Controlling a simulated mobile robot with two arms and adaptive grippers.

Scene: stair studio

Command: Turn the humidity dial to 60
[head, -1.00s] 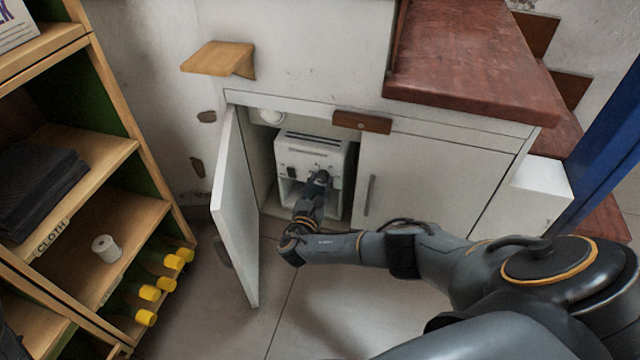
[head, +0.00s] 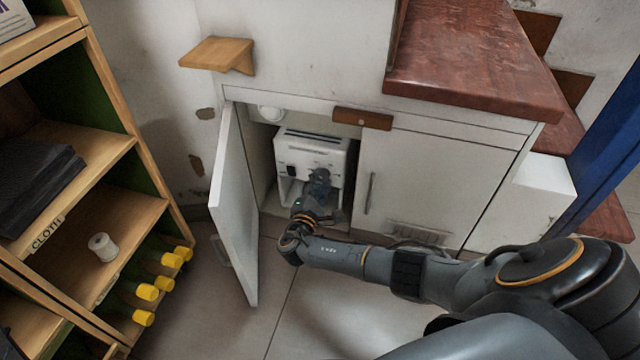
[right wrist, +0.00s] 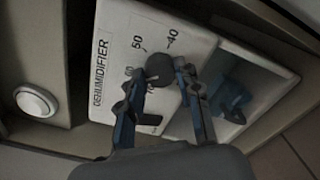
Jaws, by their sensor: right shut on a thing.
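The white dehumidifier (head: 312,148) stands inside the open cabinet under the stairs. In the right wrist view its front panel (right wrist: 112,62) shows the word DEHUMIDIFIER and the marks 40, 50 and a partly covered 60. The dark round humidity dial (right wrist: 159,66) sits beside these marks. My right gripper (right wrist: 158,78) is shut on the dial, one finger on each side. The dial's pointer cannot be made out. In the head view my right gripper (head: 319,180) reaches in at the machine's front and hides the dial. My left gripper is not in view.
The open cabinet door (head: 235,205) stands left of my right arm. The closed door (head: 425,190) is on its right. A wooden shelf unit (head: 125,130) stands at the far left. A round white fitting (right wrist: 37,103) is near the dehumidifier. Floor in front is clear.

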